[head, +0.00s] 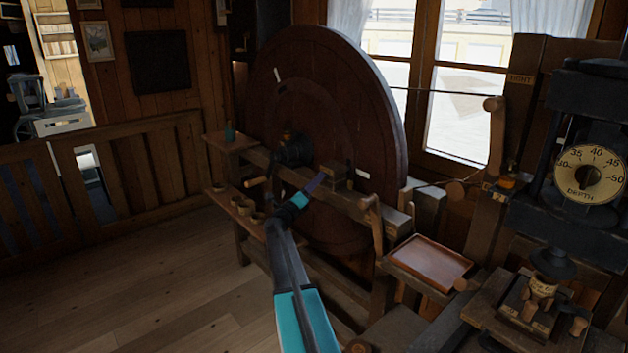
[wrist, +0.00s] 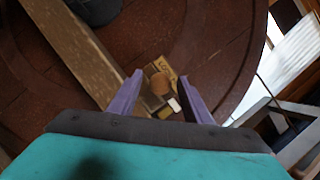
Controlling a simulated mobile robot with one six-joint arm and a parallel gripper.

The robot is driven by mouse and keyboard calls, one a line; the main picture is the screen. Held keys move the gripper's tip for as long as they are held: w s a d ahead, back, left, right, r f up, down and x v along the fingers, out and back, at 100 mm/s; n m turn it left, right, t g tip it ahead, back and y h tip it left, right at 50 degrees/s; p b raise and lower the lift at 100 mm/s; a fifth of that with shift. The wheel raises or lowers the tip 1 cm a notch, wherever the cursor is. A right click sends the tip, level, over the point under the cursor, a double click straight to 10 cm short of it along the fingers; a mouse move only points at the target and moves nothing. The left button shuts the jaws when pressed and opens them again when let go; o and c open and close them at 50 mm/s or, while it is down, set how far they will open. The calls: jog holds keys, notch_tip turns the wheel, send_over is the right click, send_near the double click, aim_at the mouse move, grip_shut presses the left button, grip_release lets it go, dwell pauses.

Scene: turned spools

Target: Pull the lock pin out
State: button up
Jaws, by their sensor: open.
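In the head view my gripper (head: 317,182) is beside a small wooden block (head: 338,171) on the beam in front of the big dark wheel (head: 330,85). I cannot make out the knob there.
The wooden beam (wrist: 70,48) runs along the left of the fingers. A crank handle (head: 257,181) and a shelf with several wooden rings (head: 243,206) are left of my arm. A reddish tray (head: 432,262) and a depth dial (head: 590,174) are at the right. Floor is clear at left.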

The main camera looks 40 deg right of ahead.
jog(key=shift+w+d+r, duration=0.15)
jog(key=shift+d+r, duration=0.05)
jog(key=shift+d, duration=0.45)
grip_shut()
jog(key=shift+f, duration=0.1)
